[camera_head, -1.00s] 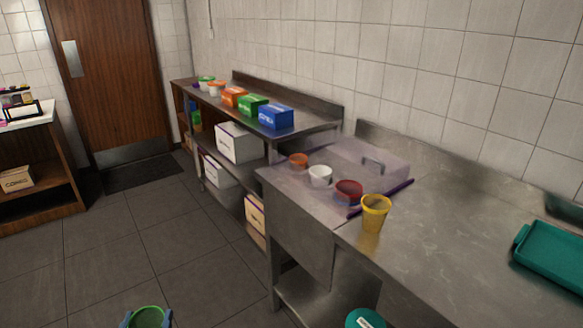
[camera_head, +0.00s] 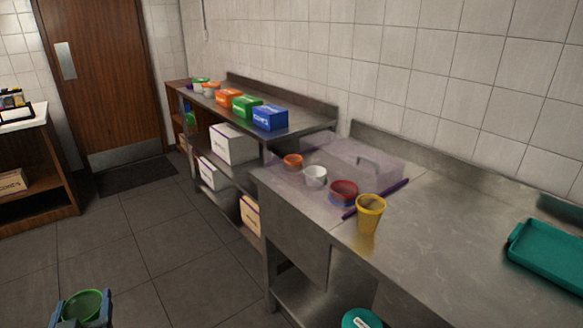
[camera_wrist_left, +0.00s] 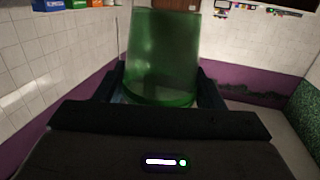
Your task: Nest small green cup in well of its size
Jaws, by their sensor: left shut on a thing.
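A small green cup (camera_head: 82,304) is held in my left gripper (camera_head: 82,318) at the bottom left of the head view, over the floor and away from the counter. In the left wrist view the green cup (camera_wrist_left: 163,60) stands between the gripper's two fingers (camera_wrist_left: 163,95), which are shut on it. On the steel counter sits a clear, tinted case (camera_head: 330,165) with a handle. Around it show an orange cup (camera_head: 292,161), a white cup (camera_head: 315,176) and a red cup (camera_head: 343,193). I cannot make out a well for the green cup. My right gripper is out of view.
A yellow cup (camera_head: 369,213) stands near the counter's front edge, beside a purple bar (camera_head: 384,198). A teal tray (camera_head: 548,255) lies at the right. Blue (camera_head: 270,117), green (camera_head: 246,106) and orange (camera_head: 228,97) boxes stand on the far shelf. Open floor lies before the counter.

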